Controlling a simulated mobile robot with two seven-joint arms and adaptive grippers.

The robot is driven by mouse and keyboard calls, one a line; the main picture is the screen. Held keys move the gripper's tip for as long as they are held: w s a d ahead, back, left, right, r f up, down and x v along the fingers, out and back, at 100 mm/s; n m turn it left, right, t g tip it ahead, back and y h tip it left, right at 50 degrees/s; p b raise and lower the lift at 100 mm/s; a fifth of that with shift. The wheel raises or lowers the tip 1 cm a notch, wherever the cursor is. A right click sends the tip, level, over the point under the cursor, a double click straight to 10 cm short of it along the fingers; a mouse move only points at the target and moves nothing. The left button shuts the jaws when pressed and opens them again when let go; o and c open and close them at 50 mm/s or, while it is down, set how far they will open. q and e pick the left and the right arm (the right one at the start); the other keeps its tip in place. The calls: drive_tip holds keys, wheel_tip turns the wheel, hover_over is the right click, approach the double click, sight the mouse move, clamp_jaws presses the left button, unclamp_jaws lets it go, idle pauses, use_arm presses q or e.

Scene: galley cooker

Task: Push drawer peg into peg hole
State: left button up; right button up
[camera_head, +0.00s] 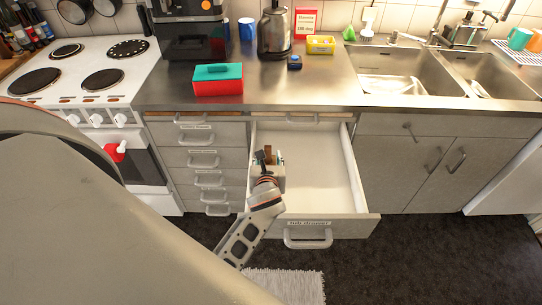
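An open drawer (322,180) with a white inside and grey front extends from the counter, pulled well out. My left gripper (265,160) reaches over its left side, with dark fingertips pointing toward the counter. The fingertips are small, and I cannot tell whether they are open or shut. A small pale block or holder (280,181) with thin upright pieces stands at the fingertips, partly hidden behind the gripper. I cannot tell whether the gripper touches it. I cannot make out a peg or a peg hole for certain. My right gripper is not in view.
A stack of closed drawers (203,160) is left of the open one, beside a white stove (90,85). A red box with a teal lid (218,80) and a kettle (274,30) stand on the counter (300,90). Sinks (400,72) are right. My large arm link covers the lower left.

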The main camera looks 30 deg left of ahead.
sight(268, 151)
use_arm(q)
drive_tip(key=x, duration=0.6)
drive_tip(key=shift+a+f+b, duration=0.2)
drive_tip(key=shift+a+b, duration=0.05)
drive_tip(key=shift+b, duration=0.1)
drive_tip(key=c, duration=1)
